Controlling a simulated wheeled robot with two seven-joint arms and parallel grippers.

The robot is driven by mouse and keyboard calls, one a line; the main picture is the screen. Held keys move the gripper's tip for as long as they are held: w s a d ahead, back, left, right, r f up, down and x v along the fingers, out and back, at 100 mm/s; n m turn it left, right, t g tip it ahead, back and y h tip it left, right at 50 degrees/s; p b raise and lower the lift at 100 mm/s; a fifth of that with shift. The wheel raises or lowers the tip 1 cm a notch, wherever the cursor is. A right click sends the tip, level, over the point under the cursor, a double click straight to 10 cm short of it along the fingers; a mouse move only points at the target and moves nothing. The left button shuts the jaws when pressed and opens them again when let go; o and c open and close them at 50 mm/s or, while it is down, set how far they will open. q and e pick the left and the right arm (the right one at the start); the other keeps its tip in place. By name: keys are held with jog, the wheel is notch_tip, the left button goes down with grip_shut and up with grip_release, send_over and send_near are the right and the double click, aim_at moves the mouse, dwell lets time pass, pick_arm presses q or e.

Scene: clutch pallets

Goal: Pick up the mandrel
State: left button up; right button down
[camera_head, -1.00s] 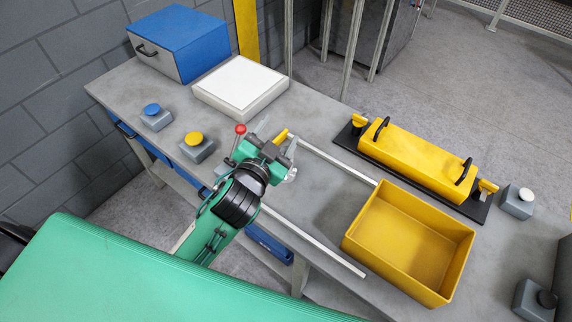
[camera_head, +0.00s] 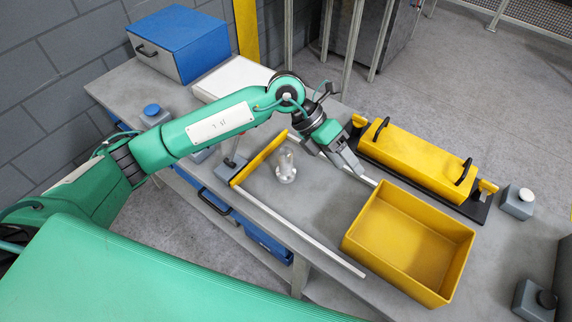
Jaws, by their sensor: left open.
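A shiny, pale metallic piece (camera_head: 286,167), which I take to be the mandrel, stands on the grey workbench between two pale rails. My left gripper (camera_head: 354,167) is to the right of it, over the far rail, pointing down and to the right. It is open and apart from the metallic piece, with nothing visible in its jaws. My left arm reaches across the bench from the left. My right gripper is not in view.
A yellow bar (camera_head: 259,159) stands at the rails' left end. A yellow open bin (camera_head: 405,240) sits at their right. Behind it is a yellow handled box (camera_head: 416,160) on a black base. A white pad (camera_head: 232,77) and blue box (camera_head: 180,42) are at the back left.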

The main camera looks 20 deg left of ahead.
pick_arm(q)
jog(key=w+a+f+t+y, duration=0.1)
jog(key=w+a+f+y, duration=0.1)
jog(key=w+a+y, duration=0.45)
jog(key=n+y, duration=0.1)
jog(key=y, duration=0.1)
send_near(286, 150)
jog(key=shift+s+a+f+t+y, duration=0.1)
jog(key=shift+s+a+t+y, duration=0.2)
jog(key=shift+s+a, duration=0.1)
notch_tip(286, 150, down, 8)
jog(key=shift+d+r+p, duration=0.15)
jog(key=shift+p, duration=0.85)
jog(key=shift+d+f+p, duration=0.15)
jog(key=shift+f+p, duration=0.2)
jog(key=shift+f, duration=0.15)
jog(key=f, duration=0.1)
jog(key=f+p, duration=0.1)
jog(key=f, duration=0.1)
jog(key=shift+w+d+f+p, duration=0.1)
jog(key=shift+d+f+p, duration=0.2)
jog(key=shift+d, duration=0.05)
jog(key=shift+f, duration=0.45)
jog(key=shift+c, duration=0.2)
